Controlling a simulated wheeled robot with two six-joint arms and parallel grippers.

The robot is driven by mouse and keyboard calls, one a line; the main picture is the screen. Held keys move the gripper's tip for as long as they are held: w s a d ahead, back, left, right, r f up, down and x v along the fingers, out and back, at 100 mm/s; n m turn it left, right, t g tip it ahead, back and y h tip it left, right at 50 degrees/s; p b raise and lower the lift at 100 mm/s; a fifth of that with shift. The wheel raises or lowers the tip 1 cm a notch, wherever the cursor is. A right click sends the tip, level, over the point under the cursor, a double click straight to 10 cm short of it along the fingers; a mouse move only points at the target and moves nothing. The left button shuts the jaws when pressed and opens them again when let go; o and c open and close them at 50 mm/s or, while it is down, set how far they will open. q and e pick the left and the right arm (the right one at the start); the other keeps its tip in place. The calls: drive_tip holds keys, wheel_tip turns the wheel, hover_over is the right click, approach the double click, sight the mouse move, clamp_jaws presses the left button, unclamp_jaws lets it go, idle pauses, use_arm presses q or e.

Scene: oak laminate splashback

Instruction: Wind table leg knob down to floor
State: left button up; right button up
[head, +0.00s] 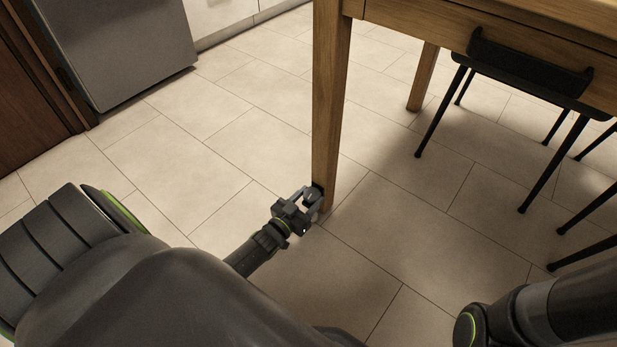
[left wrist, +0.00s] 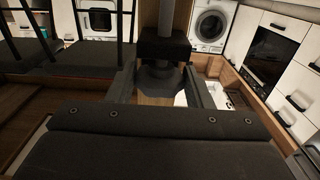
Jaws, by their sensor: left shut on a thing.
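The wooden table leg (head: 329,105) stands at the centre of the head view, running down from the table's near corner. My left gripper (head: 313,196) is low at the leg's foot, just above the floor, and shut on the dark knob there. In the left wrist view the round dark knob (left wrist: 159,76) sits between the two fingers of the gripper (left wrist: 160,88). In the head view the fingers and leg largely hide the knob. I cannot tell whether it touches the floor. My right gripper is out of view.
The wooden table top (head: 520,18) overhangs at the upper right. A black chair (head: 530,75) with thin legs stands on the right. A grey appliance (head: 120,45) is at the upper left. The tiled floor (head: 215,150) left of the leg is clear.

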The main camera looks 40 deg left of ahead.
use_arm(q)
drive_tip(key=shift+w+a+m+h, duration=0.15)
drive_tip(key=shift+m+h, duration=0.55)
drive_tip(key=shift+h, duration=0.4)
drive_tip(key=shift+m+g+h, duration=0.5)
drive_tip(key=shift+m+h, duration=0.4)
drive_tip(key=shift+h, duration=0.3)
drive_tip(key=o, duration=1)
drive_tip(key=shift+s+a, duration=0.1)
drive_tip(key=shift+s, duration=0.15)
